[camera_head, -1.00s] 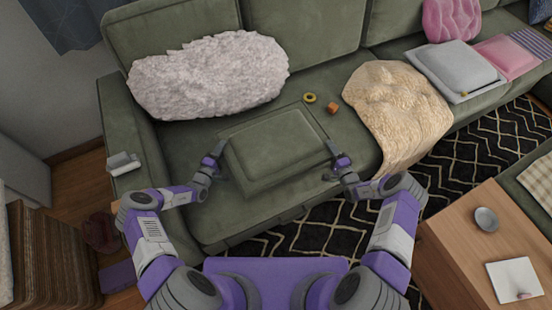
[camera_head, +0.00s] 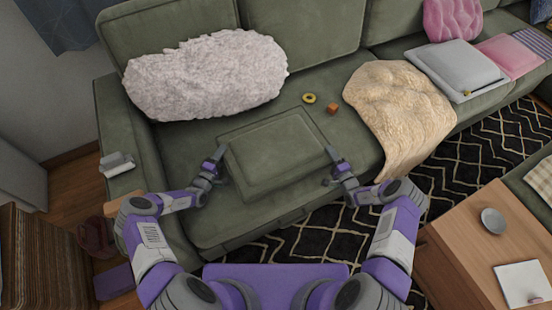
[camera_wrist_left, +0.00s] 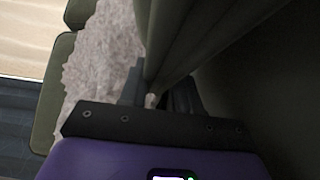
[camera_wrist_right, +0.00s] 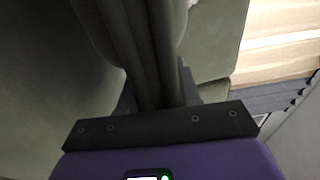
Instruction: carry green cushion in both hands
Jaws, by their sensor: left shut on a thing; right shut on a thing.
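The green cushion (camera_head: 275,150) is a square, piped cushion held between my two grippers over the front of the green sofa seat. My left gripper (camera_head: 219,158) is shut on its left edge. My right gripper (camera_head: 333,152) is shut on its right edge. In the left wrist view the cushion's edge (camera_wrist_left: 172,40) runs down between the fingers. In the right wrist view the cushion's edge (camera_wrist_right: 145,50) is likewise between the fingers. I cannot tell how far its underside is from the seat.
A fluffy white pillow (camera_head: 205,75) leans at the back left. A yellow ring (camera_head: 309,98) and an orange block (camera_head: 333,109) lie behind the cushion. A beige throw (camera_head: 398,110) drapes to the right. A wooden table (camera_head: 490,240) stands at the lower right.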

